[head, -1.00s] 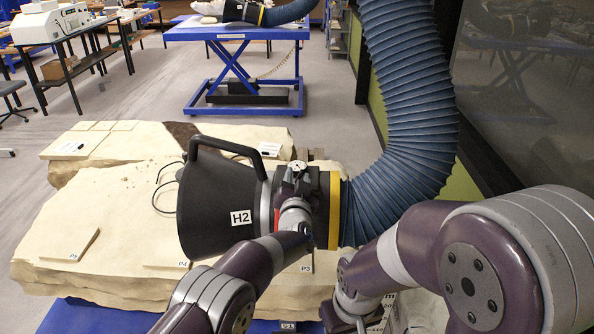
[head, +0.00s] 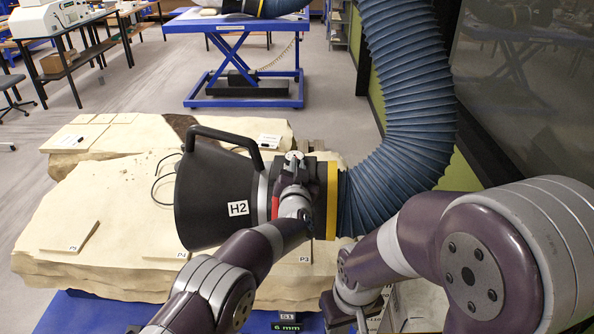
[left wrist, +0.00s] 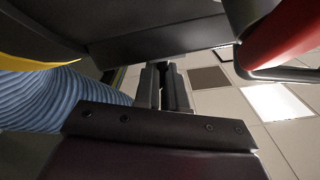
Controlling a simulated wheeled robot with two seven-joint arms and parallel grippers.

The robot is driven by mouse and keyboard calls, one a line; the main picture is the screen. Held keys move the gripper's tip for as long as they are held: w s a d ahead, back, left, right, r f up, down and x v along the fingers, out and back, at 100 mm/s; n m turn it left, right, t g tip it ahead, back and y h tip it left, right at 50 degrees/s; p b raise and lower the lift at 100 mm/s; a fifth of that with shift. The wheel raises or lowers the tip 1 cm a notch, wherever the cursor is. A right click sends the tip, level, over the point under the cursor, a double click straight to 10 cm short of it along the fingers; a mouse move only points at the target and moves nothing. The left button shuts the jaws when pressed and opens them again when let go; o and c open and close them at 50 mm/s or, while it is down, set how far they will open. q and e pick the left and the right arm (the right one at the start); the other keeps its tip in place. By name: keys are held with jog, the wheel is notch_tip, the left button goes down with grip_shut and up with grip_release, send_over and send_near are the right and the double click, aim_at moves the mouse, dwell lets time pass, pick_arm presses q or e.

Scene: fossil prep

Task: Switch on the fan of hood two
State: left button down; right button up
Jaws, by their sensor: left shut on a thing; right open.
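Hood two (head: 215,185) is a black cone marked H2, with a bar handle on top, a grey band, a yellow ring and a blue ribbed hose. It hangs over the pale slab with its wide mouth to the left. My left gripper (head: 294,175) is at the hood's narrow end, beside the yellow ring. In the left wrist view its fingers (left wrist: 164,86) are closed together near a black part of the hood. What they grip is mostly hidden, and no fan switch can be made out. My right gripper (head: 350,318) is low, right of the slab, open and partly cut off.
The pale slab (head: 110,215) with small labelled pieces lies on a blue stand under the hood. A small display (head: 286,327) reads 6 mm at the stand's front. The blue hose (head: 410,110) and a dark glass panel (head: 525,90) bound the right.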

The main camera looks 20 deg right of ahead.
pick_arm(q)
jog(key=n+b, duration=0.2)
jog(key=b, duration=0.1)
jog(key=a+n+b, duration=0.1)
jog(key=n+b, duration=0.1)
jog(key=b, duration=0.1)
jog(key=shift+w, duration=0.2)
jog(key=shift+a+r+n+b, duration=0.1)
jog(key=shift+a+n+b, duration=0.05)
jog(key=shift+n+b, duration=0.5)
jog(key=shift+a+r+n+b, duration=0.1)
jog(key=shift+a+n+b, duration=0.05)
jog(key=shift+n+b, duration=0.45)
jog(key=c, duration=1.2)
grip_release()
